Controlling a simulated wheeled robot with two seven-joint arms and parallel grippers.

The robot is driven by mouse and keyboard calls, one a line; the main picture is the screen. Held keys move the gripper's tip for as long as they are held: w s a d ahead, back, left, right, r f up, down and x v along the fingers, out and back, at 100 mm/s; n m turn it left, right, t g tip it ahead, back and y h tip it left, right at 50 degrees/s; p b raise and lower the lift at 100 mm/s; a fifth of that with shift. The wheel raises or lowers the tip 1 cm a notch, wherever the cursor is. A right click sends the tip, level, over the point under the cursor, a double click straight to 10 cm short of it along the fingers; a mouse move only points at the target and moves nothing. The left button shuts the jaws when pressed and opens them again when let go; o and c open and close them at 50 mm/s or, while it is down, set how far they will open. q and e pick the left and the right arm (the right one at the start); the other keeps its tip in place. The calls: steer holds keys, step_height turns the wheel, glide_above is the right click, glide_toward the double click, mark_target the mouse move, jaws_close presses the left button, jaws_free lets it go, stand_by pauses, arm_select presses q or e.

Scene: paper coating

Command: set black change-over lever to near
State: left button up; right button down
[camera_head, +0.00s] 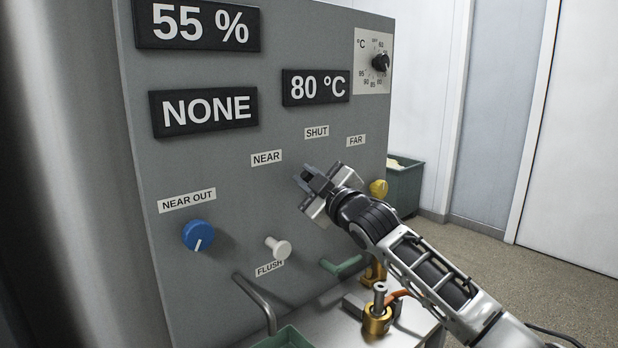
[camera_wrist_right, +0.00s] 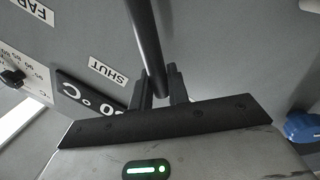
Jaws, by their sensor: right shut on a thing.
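The black change-over lever (camera_wrist_right: 148,45) is a dark round rod in the right wrist view, running down from the top edge to between the fingers. My right gripper (camera_wrist_right: 160,92) is shut on its end. In the head view my right gripper (camera_head: 306,181) is close to the grey panel, below and between the NEAR label (camera_head: 267,157) and the SHUT label (camera_head: 316,132). The FAR label (camera_head: 356,141) is farther right. The gripper hides most of the lever there, so I cannot tell exactly which label it points to. My left gripper is out of view.
A blue NEAR OUT knob (camera_head: 198,236) and a pale FLUSH knob (camera_head: 278,248) stick out at lower left. A yellow knob (camera_head: 378,188) is right of my gripper. Displays read 55 %, NONE and 80 °C. Brass fittings (camera_head: 377,318) stand below my right arm.

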steer(key=shift+f, duration=0.15)
steer(key=c, duration=1.4)
jaws_free()
steer(key=b+v, duration=0.2)
steer(key=v, duration=1.4)
steer(key=shift+b, duration=0.3)
steer(key=s+f+m+g+h, duration=0.15)
steer(key=s+f+m, duration=0.3)
steer(key=f, duration=0.75)
steer(key=s+f+m+g+h, duration=0.1)
steer(key=s+f+m+h, duration=0.15)
steer(key=s+f, duration=0.7)
steer(key=s+d+f+m+g+h, duration=0.1)
steer(key=s+d+f+m+g, duration=0.1)
steer(key=s+f, duration=0.4)
steer(key=s+d+f+m+g+h, duration=0.1)
steer(key=s+f, duration=0.5)
steer(key=f, duration=0.6)
steer(key=d+m, duration=0.1)
steer(key=m, duration=0.1)
steer(key=shift+s+d+m+g+h, duration=0.35)
steer(key=shift+s+m+h, duration=0.05)
